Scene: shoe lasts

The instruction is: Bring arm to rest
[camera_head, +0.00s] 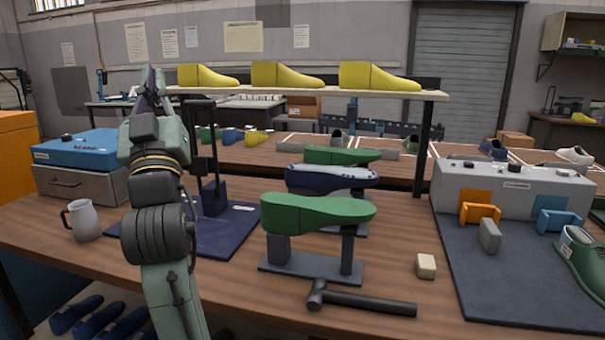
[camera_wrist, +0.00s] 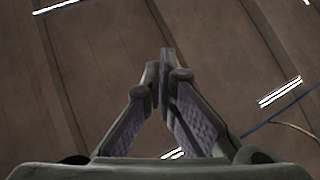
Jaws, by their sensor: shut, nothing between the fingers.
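My arm rises from the bottom left of the head view, and my gripper (camera_head: 150,75) points upward at its top, above the workbench (camera_head: 215,290). In the wrist view my gripper (camera_wrist: 163,62) has its two fingertips together with nothing between them. Behind the fingers the wrist view shows only a dark ceiling with light strips. My arm hides part of the dark blue mat (camera_head: 232,238) and of the bench behind it.
A grey mug (camera_head: 84,220) and a blue case (camera_head: 75,150) on a drawer box stand left of my arm. Right of it are a green last (camera_head: 318,213) on a stand, a hammer (camera_head: 360,300) and a small block (camera_head: 426,266). A shelf (camera_head: 300,91) holds yellow lasts.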

